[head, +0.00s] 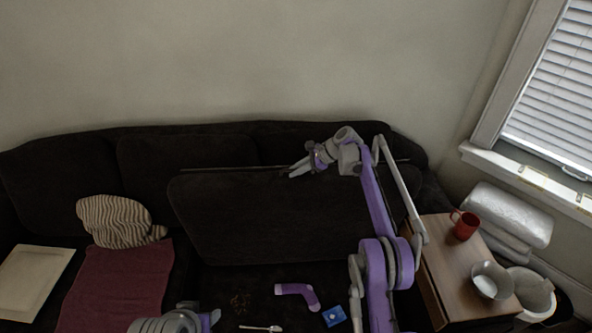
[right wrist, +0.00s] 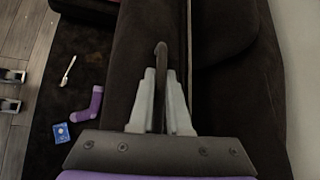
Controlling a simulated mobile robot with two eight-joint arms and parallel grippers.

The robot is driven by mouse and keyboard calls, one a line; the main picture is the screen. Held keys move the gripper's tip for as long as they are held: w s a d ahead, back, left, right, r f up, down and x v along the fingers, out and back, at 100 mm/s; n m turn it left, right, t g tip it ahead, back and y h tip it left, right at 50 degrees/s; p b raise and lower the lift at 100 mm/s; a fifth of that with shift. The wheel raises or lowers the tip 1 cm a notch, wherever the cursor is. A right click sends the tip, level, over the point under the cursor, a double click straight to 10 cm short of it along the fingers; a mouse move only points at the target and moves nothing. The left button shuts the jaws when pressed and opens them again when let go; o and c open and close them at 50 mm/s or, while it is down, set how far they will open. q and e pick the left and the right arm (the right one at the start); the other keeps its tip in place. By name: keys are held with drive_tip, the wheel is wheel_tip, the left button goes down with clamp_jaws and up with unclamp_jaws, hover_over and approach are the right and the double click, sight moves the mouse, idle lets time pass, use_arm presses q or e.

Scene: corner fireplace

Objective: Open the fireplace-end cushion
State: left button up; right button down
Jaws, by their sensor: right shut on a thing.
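The dark brown fireplace-end cushion (head: 270,218) stands tilted up on its rear edge against the sofa back, its wide face toward me. My right gripper (head: 293,171) is at the cushion's upper edge. In the right wrist view, its two grey fingers (right wrist: 161,100) are shut on a thin dark strip with a curled end, which seems to be the cushion's pull tab (right wrist: 160,62). The sofa seat base is exposed below, with a purple sock (head: 298,292), a blue packet (head: 334,316) and a white spoon (head: 260,328). My left gripper (head: 210,318) is partly in view at the bottom edge; its jaws are unclear.
A striped pillow (head: 120,221), a maroon cloth (head: 118,285) and a cream tray (head: 32,278) lie on the left seat. Some crumbs (head: 240,302) lie on the base. A wooden side table (head: 446,262) with a red mug (head: 464,225) and a bowl (head: 491,281) stands at right.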

drive_tip(key=shift+f, duration=0.1)
drive_tip(key=c, duration=0.9)
unclamp_jaws()
drive_tip(key=v, duration=1.1)
drive_tip(key=shift+a, duration=0.1)
